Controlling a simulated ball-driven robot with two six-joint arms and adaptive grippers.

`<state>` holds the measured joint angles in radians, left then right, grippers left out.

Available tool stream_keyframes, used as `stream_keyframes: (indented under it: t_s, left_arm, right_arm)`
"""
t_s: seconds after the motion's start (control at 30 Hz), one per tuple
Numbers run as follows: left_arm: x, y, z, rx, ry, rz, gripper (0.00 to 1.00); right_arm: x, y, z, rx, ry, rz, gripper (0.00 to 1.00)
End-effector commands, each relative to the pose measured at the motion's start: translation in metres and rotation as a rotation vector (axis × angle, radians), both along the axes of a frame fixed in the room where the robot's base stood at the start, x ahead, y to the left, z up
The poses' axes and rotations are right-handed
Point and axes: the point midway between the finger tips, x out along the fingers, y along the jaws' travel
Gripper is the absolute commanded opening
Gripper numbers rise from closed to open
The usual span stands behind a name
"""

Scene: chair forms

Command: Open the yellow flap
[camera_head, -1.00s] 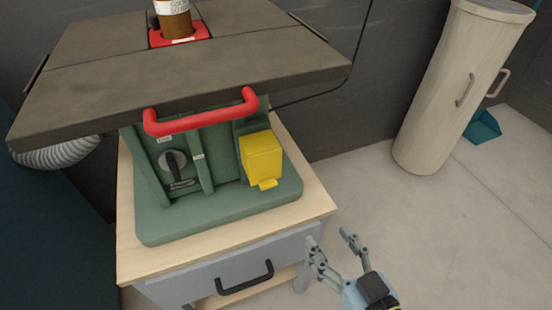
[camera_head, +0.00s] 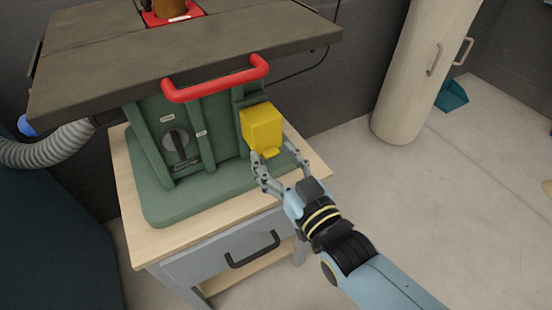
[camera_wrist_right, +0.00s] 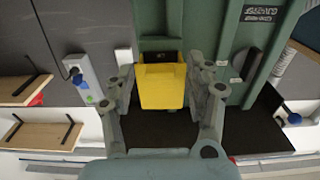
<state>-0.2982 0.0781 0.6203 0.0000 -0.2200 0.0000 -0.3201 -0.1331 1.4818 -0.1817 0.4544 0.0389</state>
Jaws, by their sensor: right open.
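The yellow flap (camera_head: 262,126) is a box-shaped cover on the front right of the green machine body (camera_head: 215,150), with a small tab at its lower edge. It hangs closed against the machine. My right gripper (camera_head: 279,160) is open just below and in front of the flap. In the right wrist view the yellow flap (camera_wrist_right: 160,86) shows between the two open fingers (camera_wrist_right: 162,98); I cannot tell whether either finger touches it. My left gripper is not in view.
A red handle bar (camera_head: 216,82) runs under the dark table top (camera_head: 180,55), above and left of the flap. The machine stands on a wooden cabinet (camera_head: 160,245) with a drawer handle (camera_head: 252,250).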

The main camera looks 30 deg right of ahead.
Motion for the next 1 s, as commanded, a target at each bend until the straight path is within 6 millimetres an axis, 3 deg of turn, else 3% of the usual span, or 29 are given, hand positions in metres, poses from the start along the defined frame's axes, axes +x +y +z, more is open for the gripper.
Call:
stream_keyframes:
  t_s: [0.17, 0.57, 1.0]
  left_arm:
    - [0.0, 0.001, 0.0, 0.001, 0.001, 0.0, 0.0]
    - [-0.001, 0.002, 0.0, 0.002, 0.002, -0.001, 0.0]
    - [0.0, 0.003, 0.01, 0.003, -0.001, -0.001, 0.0]
  right_arm:
    - [0.0, 0.0, 0.0, 0.0, 0.0, 0.0, 0.53]
    - [0.0, 0.0, 0.0, 0.0, 0.0, 0.0, 0.0]
    - [-0.002, 0.0, 0.005, -0.001, 0.018, 0.0, 0.0]
